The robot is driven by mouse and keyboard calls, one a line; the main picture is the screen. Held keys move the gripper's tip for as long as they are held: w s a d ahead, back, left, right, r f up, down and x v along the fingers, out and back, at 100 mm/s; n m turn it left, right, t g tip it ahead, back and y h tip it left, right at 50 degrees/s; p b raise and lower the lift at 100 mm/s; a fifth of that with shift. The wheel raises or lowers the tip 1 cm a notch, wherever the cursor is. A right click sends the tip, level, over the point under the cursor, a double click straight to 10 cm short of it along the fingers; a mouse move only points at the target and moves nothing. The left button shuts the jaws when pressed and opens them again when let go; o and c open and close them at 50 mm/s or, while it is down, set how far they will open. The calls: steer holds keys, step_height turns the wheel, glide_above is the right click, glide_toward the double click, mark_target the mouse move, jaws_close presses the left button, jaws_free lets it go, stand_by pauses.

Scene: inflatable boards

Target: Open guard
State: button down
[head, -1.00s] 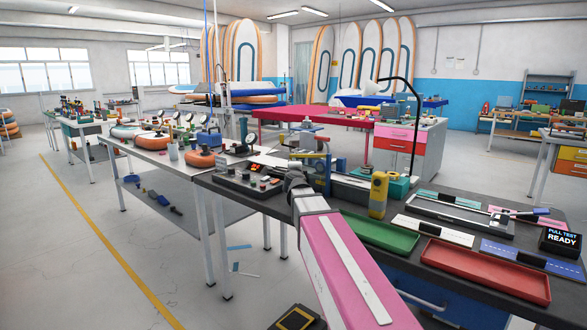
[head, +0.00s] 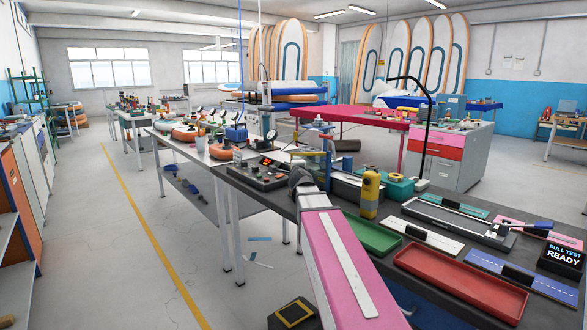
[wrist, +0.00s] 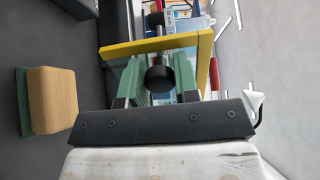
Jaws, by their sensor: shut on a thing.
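The guard is a clear panel with a yellow frame (wrist: 155,46), seen in the wrist view just ahead of my fingers. A round black knob (wrist: 160,78) sits in front of it. My gripper (wrist: 160,88) has its green fingers on either side of the knob and is shut on it. I cannot tell the guard's exact angle.
A yellow device (head: 369,194), green tray (head: 370,234) and red tray (head: 460,281) lie to the right. A tan block (wrist: 52,100) is left in the wrist view. The floor at left is open.

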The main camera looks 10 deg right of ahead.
stand_by(0.3)
steer(key=c, duration=0.8)
jaws_free()
steer(key=shift+c, duration=0.2)
steer(key=shift+s, duration=0.1)
steer(key=s+a, duration=0.1)
steer(key=s, duration=0.9)
steer(key=shift+s+a, duration=0.2)
steer(key=shift+a, duration=0.2)
